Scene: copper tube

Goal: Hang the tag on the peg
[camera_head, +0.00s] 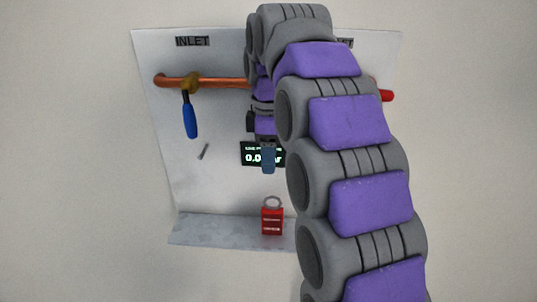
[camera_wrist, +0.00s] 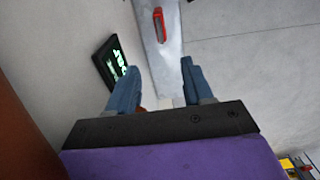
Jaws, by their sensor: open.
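The red tag (camera_head: 272,219) with a grey ring at its top stands on the shelf of the white panel in the head view. It also shows in the wrist view (camera_wrist: 159,25), beyond the fingers. A small grey peg (camera_head: 203,151) sticks out of the panel, left of the display and below the blue-handled valve. My gripper (camera_head: 268,160) is in front of the display, above the tag and apart from it. In the wrist view my gripper (camera_wrist: 157,85) has its two blue fingers spread, with nothing held between them.
A copper pipe (camera_head: 220,83) runs across the panel, with a blue valve handle (camera_head: 190,116) hanging at the left and a red part (camera_head: 387,96) at the right. The display (camera_head: 247,154) is partly hidden by my gripper. The shelf (camera_head: 205,231) left of the tag is clear.

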